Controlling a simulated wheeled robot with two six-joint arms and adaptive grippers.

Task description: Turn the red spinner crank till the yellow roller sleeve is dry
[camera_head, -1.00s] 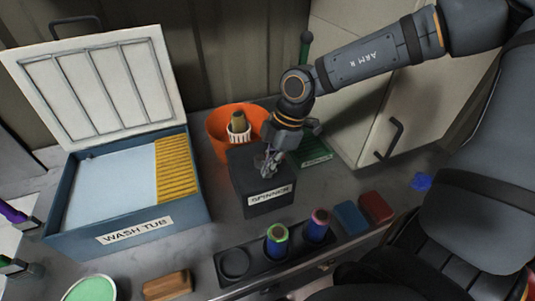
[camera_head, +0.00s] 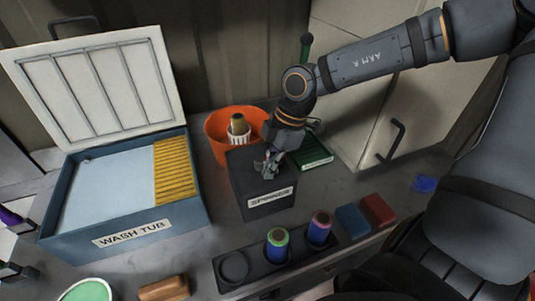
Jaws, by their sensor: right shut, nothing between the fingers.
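The spinner (camera_head: 262,185) is a dark box with a SPINNER label, standing on the bench in the middle. An orange bowl (camera_head: 216,132) is directly behind it. In the bowl a dull yellow-brown sleeve (camera_head: 238,124) stands upright in a white slotted basket (camera_head: 239,137). I cannot tell from its look whether it is wet. My right gripper (camera_head: 268,168) is shut and empty at the top of the spinner box, pointing down. No red crank shows; the gripper and wrist may cover it.
The open blue wash tub (camera_head: 128,233) with a yellow ribbed board (camera_head: 174,170) stands left. A dark rack (camera_head: 294,261) in front holds a blue-green roller (camera_head: 277,245) and a blue-pink roller (camera_head: 319,228). Blue (camera_head: 352,219) and red (camera_head: 379,209) blocks lie right. A white cabinet (camera_head: 425,115) stands behind.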

